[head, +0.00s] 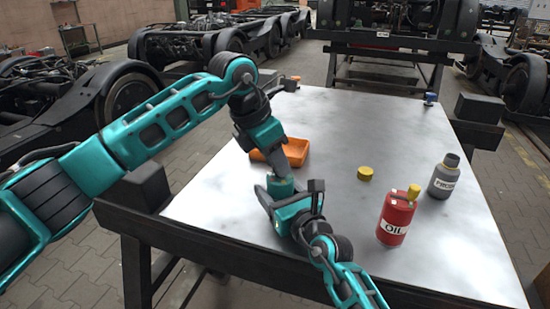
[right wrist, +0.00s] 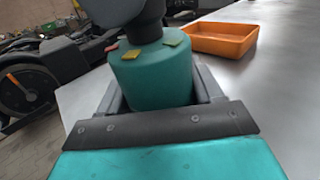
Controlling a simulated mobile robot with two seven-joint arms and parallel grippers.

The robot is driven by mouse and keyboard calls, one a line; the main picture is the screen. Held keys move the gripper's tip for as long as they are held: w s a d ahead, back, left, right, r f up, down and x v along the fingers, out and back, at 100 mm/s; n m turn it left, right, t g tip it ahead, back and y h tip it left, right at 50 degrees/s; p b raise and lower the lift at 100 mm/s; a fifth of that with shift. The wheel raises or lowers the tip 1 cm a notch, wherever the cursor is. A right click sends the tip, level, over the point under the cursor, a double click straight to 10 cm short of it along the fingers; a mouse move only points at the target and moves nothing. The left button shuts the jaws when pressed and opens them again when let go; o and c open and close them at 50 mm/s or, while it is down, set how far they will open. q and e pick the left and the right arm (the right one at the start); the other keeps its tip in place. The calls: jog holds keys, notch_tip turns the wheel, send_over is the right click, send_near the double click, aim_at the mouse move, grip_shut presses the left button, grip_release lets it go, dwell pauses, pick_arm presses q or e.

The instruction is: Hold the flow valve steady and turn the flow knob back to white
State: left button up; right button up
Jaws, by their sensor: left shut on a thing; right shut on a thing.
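The flow valve is a teal cylinder (right wrist: 152,82) standing upright between the fingers of my right gripper (right wrist: 158,100), which is shut on it. It shows small in the head view (head: 281,188), where my right gripper (head: 290,198) reaches it from below. Red, yellow and yellow-green marks sit around its top edge; I see no white mark. A dark round part, seemingly the flow knob (right wrist: 146,34), rises from the top. My left gripper (head: 279,172) comes down from above and is shut at the knob. Its fingers hide most of the knob, so its pointing direction cannot be told.
An orange tray (head: 296,150) lies just behind the valve on the grey table (head: 350,120). A yellow cap (head: 364,173), a red oil can (head: 394,222) and a grey bottle (head: 444,180) stand to the right. The table's far middle is clear.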

pick_arm(q)
jog(key=shift+c, duration=0.9)
jog(key=m, duration=0.1)
jog(key=m+g, duration=0.1)
jog(key=m, duration=0.1)
jog(key=shift+w+m+h, duration=0.2)
jog(key=shift+m+h, duration=0.1)
jog(key=shift+a, duration=0.1)
jog(key=o, duration=1.1)
jog(key=shift+r, duration=0.15)
jog(key=v, duration=1.1)
jog(key=shift+a+r, duration=0.2)
jog(key=shift+r, duration=0.2)
pick_arm(e)
jog(key=o, duration=1.2)
